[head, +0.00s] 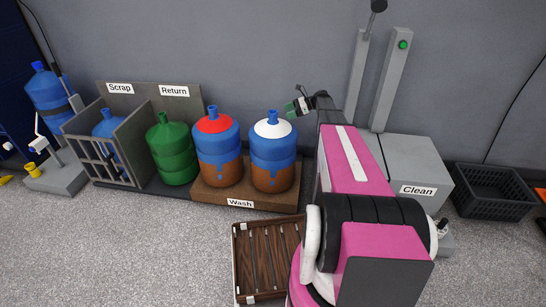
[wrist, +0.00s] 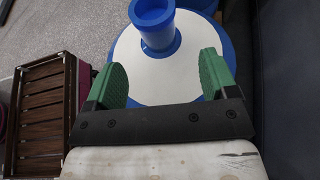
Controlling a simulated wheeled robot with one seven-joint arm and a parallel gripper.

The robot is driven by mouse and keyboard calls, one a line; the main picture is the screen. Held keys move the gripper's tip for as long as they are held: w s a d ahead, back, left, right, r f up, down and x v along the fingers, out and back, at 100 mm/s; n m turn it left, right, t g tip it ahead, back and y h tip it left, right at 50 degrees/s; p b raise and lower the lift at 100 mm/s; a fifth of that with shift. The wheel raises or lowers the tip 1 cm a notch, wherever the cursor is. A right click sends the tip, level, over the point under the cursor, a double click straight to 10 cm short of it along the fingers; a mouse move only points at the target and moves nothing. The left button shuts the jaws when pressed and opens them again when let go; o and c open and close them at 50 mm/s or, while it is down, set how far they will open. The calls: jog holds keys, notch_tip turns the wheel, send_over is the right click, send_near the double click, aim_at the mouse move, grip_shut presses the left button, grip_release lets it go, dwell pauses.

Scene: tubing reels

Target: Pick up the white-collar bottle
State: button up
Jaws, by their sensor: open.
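The white-collar bottle (head: 272,152) is a large blue jug with a white ring around its neck and a brown lower part. It stands upright at the right end of the Wash stand (head: 240,204). My gripper (head: 300,106) is above and to the right of its neck in the head view. In the wrist view, the white collar (wrist: 137,75) and blue neck (wrist: 155,25) lie ahead of my gripper (wrist: 160,80). The two green fingers are apart with nothing between them at the tips; the neck appears beyond them.
A red-collar bottle (head: 218,150) stands close on the left, then a green bottle (head: 172,150) by the Return sign. A caged blue bottle (head: 108,130) is under Scrap. A slatted wooden crate (head: 262,262) is in front. A grey Clean box (head: 415,165) and black basket (head: 492,192) are right.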

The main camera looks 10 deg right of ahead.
aim_at(275, 117)
jog(key=x, duration=0.8)
jog(key=shift+s+f, duration=0.2)
jog(key=shift+f, duration=0.05)
jog(key=shift+r, duration=0.1)
grip_shut()
